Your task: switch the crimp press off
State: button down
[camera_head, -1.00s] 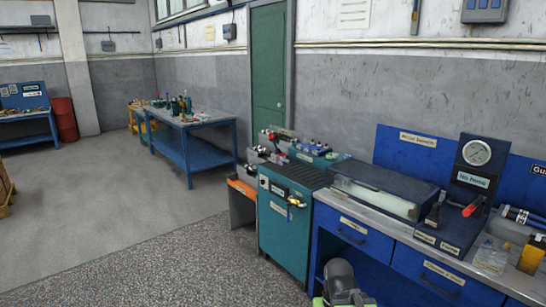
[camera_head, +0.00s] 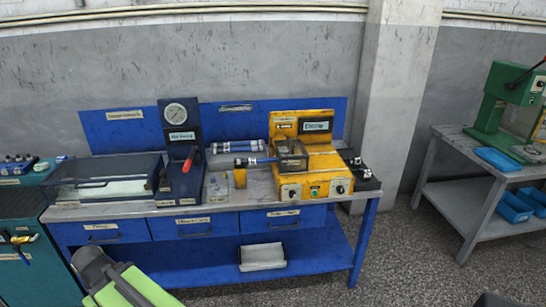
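A yellow machine (camera_head: 312,158) stands on the right part of the blue workbench; it looks like the crimp press. Its front panel has a dark knob at the left (camera_head: 292,193), a small mark or button in the middle and another dark knob at the right (camera_head: 340,188). The knob settings are too small to read. A dark sign with a pale label (camera_head: 316,126) is on its upper part. A grey and green link of my arm shows at the bottom left, in front of the bench and left of the machine. My gripper is not visible.
A blue gauge stand (camera_head: 180,135) with a red-handled lever and a clear-lidded box (camera_head: 106,178) fill the bench's left side. Hoses lie beside the yellow machine. A white tray (camera_head: 262,257) sits on the lower shelf. A grey table (camera_head: 455,165) with a green press stands right, across open floor.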

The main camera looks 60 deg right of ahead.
aim_at(292, 193)
jog(key=z, duration=1.6)
